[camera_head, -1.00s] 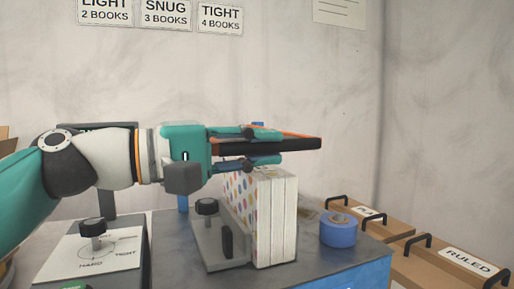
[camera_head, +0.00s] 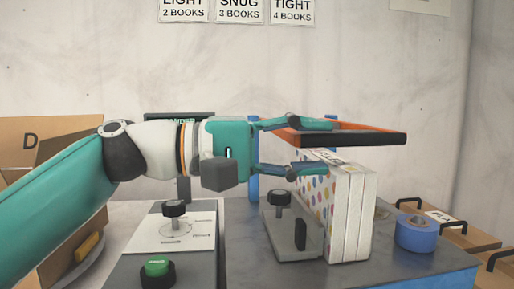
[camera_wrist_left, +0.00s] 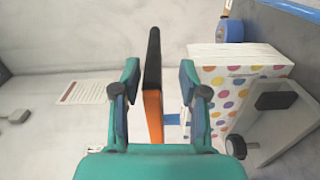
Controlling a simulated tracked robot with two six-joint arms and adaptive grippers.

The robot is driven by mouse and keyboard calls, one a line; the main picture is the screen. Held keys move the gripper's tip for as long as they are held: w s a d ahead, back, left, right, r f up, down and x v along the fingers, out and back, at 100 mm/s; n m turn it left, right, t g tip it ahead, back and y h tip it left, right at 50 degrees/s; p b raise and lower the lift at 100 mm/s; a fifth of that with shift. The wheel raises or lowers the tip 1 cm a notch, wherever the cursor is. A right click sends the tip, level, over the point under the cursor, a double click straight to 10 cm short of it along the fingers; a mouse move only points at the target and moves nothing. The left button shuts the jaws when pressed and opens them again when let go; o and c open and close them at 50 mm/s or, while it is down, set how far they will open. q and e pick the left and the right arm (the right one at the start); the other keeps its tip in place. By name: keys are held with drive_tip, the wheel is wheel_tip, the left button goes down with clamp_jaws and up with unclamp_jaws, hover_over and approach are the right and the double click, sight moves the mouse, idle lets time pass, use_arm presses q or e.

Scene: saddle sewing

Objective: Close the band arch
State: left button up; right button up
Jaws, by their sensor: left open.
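The band arch (camera_head: 350,138), a black bar with an orange inner side, lies level just above the upright books (camera_head: 350,215) in the head view. My left gripper (camera_head: 328,147) comes in from the left with its fingers spread, one above and one below the bar's near end. In the left wrist view the bar (camera_wrist_left: 153,85) stands between the two open fingers (camera_wrist_left: 158,90), with gaps on both sides. Whether the arch touches the books is unclear. Its far end and pivot are hidden. My right gripper is not in view.
A grey clamp stand with a black knob (camera_head: 279,197) is beside the dotted book. A panel with a dial (camera_head: 174,210) and a green button (camera_head: 157,267) is at front left. A blue tape roll (camera_head: 416,233) sits right of the books. Cardboard boxes stand at both sides.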

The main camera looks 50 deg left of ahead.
use_arm(q)
drive_tip(key=v, duration=0.7)
drive_tip(key=shift+s, duration=0.1)
idle(0.8)
